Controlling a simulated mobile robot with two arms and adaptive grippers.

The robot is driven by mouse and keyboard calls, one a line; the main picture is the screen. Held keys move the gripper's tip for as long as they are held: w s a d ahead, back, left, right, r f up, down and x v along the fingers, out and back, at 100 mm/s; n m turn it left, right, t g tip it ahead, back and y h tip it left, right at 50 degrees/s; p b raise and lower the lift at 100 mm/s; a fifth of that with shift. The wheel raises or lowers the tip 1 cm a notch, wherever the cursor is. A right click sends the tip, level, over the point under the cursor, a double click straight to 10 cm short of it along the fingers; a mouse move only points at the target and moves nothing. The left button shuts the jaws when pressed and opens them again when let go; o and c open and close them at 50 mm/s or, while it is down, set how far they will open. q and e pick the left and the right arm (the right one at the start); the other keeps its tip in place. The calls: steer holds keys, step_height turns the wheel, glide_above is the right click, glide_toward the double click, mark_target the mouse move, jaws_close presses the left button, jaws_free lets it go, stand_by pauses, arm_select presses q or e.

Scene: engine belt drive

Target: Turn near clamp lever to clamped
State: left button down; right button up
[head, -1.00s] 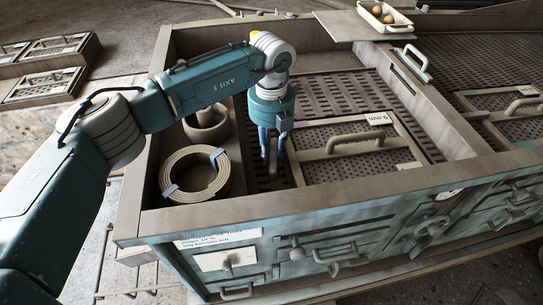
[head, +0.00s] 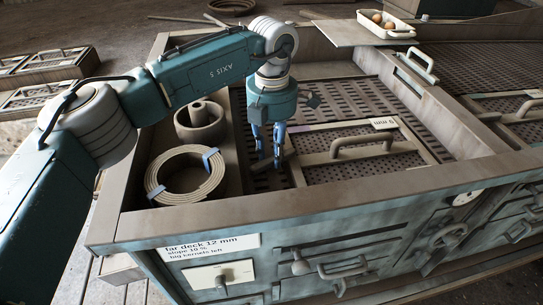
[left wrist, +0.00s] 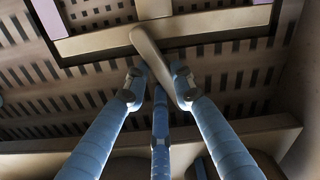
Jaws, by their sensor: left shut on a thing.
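The near clamp lever is a grey-brown paddle (left wrist: 152,50) in the left wrist view, lying at a slant between my fingers. In the head view it is a small dark bar (head: 287,158) beside the fingertips, largely hidden by them. My left gripper (head: 270,160) points down from the upper middle, just left of the framed screen panel (head: 365,155). Its blue fingers also show in the left wrist view (left wrist: 159,88), shut on the lever. The lever's pivot is hidden. My right gripper is in neither view.
A coiled belt roll (head: 185,175) with blue ties and a round grey cup (head: 201,122) stand in the side trough. The panel has a raised handle (head: 362,143). The box's front wall (head: 330,208) rises nearby. A white egg tray (head: 386,24) stands at the back.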

mark_target(273, 156)
arm_select(q)
steer(key=m, duration=0.4)
steer(key=shift+d+b, duration=0.1)
steer(key=shift+b, duration=0.25)
stand_by(0.3)
steer(key=c, duration=1.4)
jaws_free()
steer(key=shift+c, duration=0.2)
steer(key=shift+r, duration=0.25)
step_height(273, 156, up, 12)
steer(key=shift+f, duration=0.2)
